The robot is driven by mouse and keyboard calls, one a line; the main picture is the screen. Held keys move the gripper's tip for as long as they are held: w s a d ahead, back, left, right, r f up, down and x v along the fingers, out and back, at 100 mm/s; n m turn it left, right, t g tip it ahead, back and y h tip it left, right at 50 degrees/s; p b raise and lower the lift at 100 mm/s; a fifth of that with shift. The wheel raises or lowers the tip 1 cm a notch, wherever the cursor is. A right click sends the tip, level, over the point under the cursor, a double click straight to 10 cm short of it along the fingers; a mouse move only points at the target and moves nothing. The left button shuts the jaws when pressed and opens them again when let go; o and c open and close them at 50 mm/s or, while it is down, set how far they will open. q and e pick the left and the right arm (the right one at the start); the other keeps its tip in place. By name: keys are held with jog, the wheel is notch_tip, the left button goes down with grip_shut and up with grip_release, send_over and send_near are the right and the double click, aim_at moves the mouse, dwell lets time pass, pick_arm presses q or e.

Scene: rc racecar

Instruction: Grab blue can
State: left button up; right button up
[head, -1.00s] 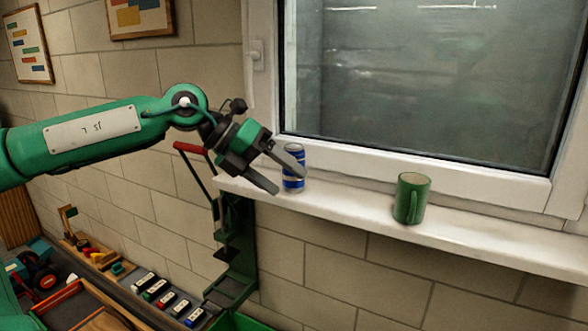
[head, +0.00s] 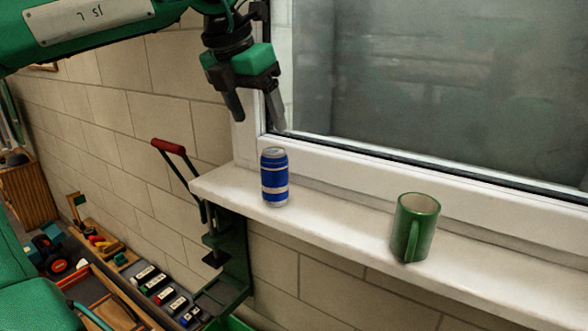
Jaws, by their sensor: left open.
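The blue can (head: 274,178) with white bands stands upright on the white windowsill (head: 330,218), near its left end. My left gripper (head: 258,120) is open and empty. It points down above the can and a little to its left in the picture, with a visible gap between the fingertips and the can's top. The whole can shows. My right gripper is not in view.
A green mug (head: 414,228) stands on the sill to the right of the can, with bare sill between them. A window (head: 430,90) rises behind. A green press with a red handle (head: 168,146) stands left of the sill, above a bench with boxes and tools.

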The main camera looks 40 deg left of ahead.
pick_arm(q)
jog(key=f, duration=0.2)
jog(key=p, duration=0.2)
send_near(282, 185)
jog(key=shift+s+r, duration=0.15)
jog(key=shift+s, duration=0.05)
jog(key=shift+w+f, duration=0.2)
jog(key=shift+f, duration=0.05)
jog(key=shift+p+x, duration=0.85)
jog(key=x, duration=0.2)
jog(key=shift+w+a+f+p, duration=0.1)
jog(key=shift+f+p, duration=0.15)
jog(key=shift+p, duration=0.15)
jog(key=shift+w+f, duration=0.25)
jog(key=shift+f, duration=0.2)
jog(key=shift+s, duration=0.1)
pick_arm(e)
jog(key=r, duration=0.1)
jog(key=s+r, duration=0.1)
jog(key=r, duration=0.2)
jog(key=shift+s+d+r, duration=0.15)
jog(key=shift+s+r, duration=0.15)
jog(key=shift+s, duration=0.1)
pick_arm(q)
jog(key=shift+c, duration=0.6)
jog(key=c, duration=0.9)
